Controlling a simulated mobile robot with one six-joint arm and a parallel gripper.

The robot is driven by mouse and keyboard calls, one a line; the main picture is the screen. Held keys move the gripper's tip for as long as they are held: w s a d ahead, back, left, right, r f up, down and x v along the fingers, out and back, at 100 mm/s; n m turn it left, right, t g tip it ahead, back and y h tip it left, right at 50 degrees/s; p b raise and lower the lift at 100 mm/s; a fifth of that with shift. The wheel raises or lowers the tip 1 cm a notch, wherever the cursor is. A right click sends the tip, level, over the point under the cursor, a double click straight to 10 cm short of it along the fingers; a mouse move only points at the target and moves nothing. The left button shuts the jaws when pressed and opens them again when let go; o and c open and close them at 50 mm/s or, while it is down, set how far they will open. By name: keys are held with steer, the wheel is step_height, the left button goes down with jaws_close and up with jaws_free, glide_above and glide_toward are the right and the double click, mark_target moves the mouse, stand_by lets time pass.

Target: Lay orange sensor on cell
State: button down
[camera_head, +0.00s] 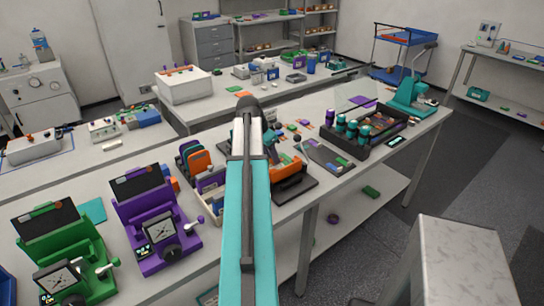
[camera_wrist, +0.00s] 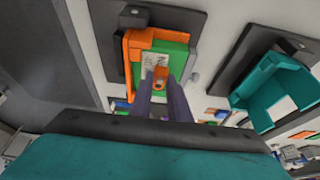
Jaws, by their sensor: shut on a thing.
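In the wrist view, my gripper (camera_wrist: 161,88) is shut on the small orange sensor (camera_wrist: 160,74), which shows between the fingertips. A green cell (camera_wrist: 176,58) with a pale printed label lies in an orange holder (camera_wrist: 134,50) on a dark base plate. The sensor appears over the label side of the cell; I cannot tell whether it touches. The fingers hide part of the cell. In the head view, my arm covers the middle and hides the gripper; part of the orange holder (camera_head: 290,185) shows just right of it.
A teal holder (camera_wrist: 275,90) on its own dark plate stands to the right in the wrist view. In the head view, a rack of upright cells (camera_head: 200,160) stands left of the arm, purple (camera_head: 160,225) and green (camera_head: 65,250) devices farther left, and a black tray of bottles (camera_head: 365,130) to the right.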

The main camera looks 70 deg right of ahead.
steer(key=shift+f, duration=0.25)
stand_by(0.4)
steer(key=c, duration=1.6)
jaws_free()
steer(key=shift+r, duration=0.1)
steer(key=shift+b+v, duration=1.7)
steer(key=shift+v, duration=5.15)
steer(key=shift+s, duration=0.1)
